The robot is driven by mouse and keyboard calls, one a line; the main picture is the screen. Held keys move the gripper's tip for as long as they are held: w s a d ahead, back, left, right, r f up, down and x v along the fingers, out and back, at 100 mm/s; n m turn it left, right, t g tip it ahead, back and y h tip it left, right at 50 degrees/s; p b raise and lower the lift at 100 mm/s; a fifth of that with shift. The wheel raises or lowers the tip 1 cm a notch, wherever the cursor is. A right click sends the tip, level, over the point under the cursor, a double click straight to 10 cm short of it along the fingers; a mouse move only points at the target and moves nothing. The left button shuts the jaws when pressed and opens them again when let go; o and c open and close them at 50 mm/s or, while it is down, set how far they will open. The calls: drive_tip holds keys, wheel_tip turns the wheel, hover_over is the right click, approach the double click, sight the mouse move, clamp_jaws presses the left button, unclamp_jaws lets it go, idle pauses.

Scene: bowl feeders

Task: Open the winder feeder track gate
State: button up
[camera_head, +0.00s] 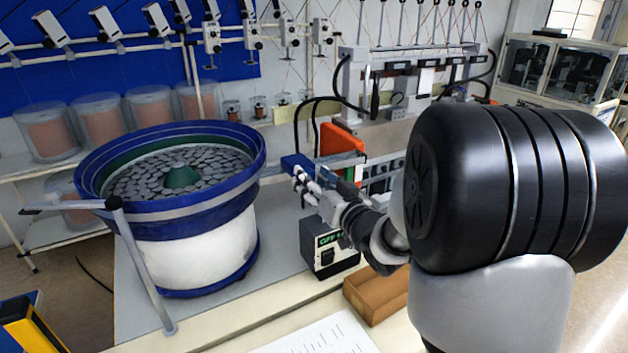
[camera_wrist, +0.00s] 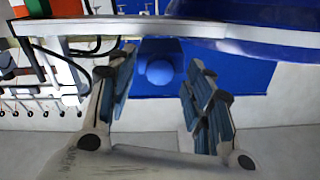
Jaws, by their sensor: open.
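The feeder track (camera_head: 335,160) runs right from the blue-rimmed bowl feeder (camera_head: 200,205). It crosses the top of the wrist view as a pale rail (camera_wrist: 190,27). A blue plate (camera_head: 297,162) sits at the track beside my gripper (camera_head: 300,178); I take it to be the gate. In the wrist view a blue panel (camera_wrist: 245,72) lies along the rail, with a rounded blue knob (camera_wrist: 158,72) in front of it. My gripper (camera_wrist: 158,76) is open and empty, its fingers on either side of the knob in that view. I cannot tell whether they touch it.
A black controller box (camera_head: 330,250) stands below my gripper. A brown wooden tray (camera_head: 378,295) lies on the bench in front. An orange part (camera_head: 342,140) stands behind the track. A grey bracket frame (camera_head: 140,255) stands left of the bowl. My arm hides the right side of the bench.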

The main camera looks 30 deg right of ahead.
drive_tip(key=s, duration=0.7)
drive_tip(key=shift+s+d, duration=0.15)
drive_tip(key=shift+s, duration=0.1)
